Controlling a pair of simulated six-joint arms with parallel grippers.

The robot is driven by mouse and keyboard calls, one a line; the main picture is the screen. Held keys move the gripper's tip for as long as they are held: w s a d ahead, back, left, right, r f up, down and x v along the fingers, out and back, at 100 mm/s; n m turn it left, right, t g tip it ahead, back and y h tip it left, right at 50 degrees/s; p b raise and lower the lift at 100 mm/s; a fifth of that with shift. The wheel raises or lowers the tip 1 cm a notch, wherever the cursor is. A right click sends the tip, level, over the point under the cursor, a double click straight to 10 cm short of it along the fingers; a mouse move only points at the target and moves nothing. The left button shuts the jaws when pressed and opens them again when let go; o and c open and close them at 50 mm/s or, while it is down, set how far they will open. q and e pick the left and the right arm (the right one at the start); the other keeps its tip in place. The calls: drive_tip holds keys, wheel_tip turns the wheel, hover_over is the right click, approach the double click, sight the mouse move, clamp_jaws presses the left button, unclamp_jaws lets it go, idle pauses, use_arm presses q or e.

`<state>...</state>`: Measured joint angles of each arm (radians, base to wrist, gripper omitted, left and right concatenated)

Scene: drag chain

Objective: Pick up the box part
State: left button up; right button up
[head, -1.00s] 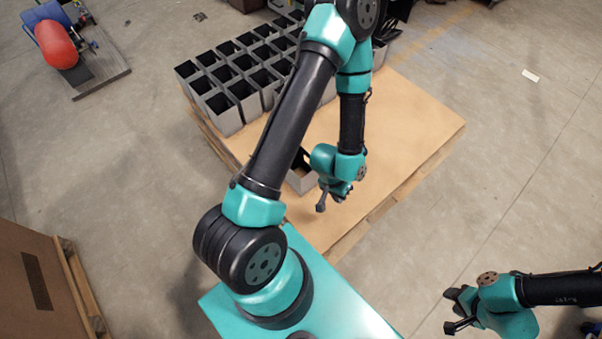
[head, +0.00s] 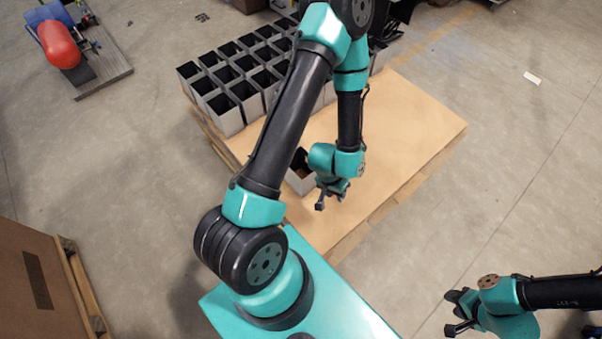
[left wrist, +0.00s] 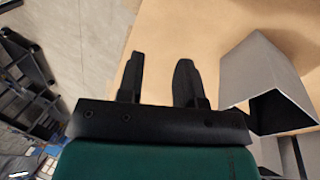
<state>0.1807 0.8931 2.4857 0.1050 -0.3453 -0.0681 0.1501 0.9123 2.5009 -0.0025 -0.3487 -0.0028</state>
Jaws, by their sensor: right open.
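A grey, open-topped box part (head: 299,182) stands alone near the front edge of the cardboard sheet, partly hidden by my left arm. In the left wrist view the grey box (left wrist: 262,72) is to the right of the fingers, apart from them. My left gripper (head: 332,196) is just right of this box in the head view. In the left wrist view my left gripper (left wrist: 160,75) has its fingers apart with nothing between them. My right gripper (head: 455,312) is open and empty over the floor at the lower right.
Several more grey boxes (head: 226,118) stand in rows at the back left of the cardboard sheet (head: 415,120), which lies on a pallet. The right part of the sheet is clear. A large brown carton (head: 30,270) is at the lower left. A red and blue machine (head: 60,45) stands at the upper left.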

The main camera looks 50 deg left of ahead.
use_arm(q)
drive_tip(key=s+a+r+n+y, duration=0.1)
drive_tip(key=a+r+n, duration=0.2)
drive_tip(key=a+n, duration=0.4)
drive_tip(key=s+a+r+n+g+y, duration=0.1)
drive_tip(key=a+r+n, duration=0.3)
drive_tip(key=a+n, duration=0.4)
drive_tip(key=a+y, duration=0.1)
drive_tip(key=a, duration=0.3)
drive_tip(key=shift+a+r, duration=0.15)
drive_tip(key=shift+a, duration=0.1)
drive_tip(key=shift+f, duration=6.1)
drive_tip(key=shift+s, duration=0.1)
wheel_tip(320, 180, down, 5)
drive_tip(key=shift+f, duration=0.1)
drive_tip(key=shift+c, duration=0.2)
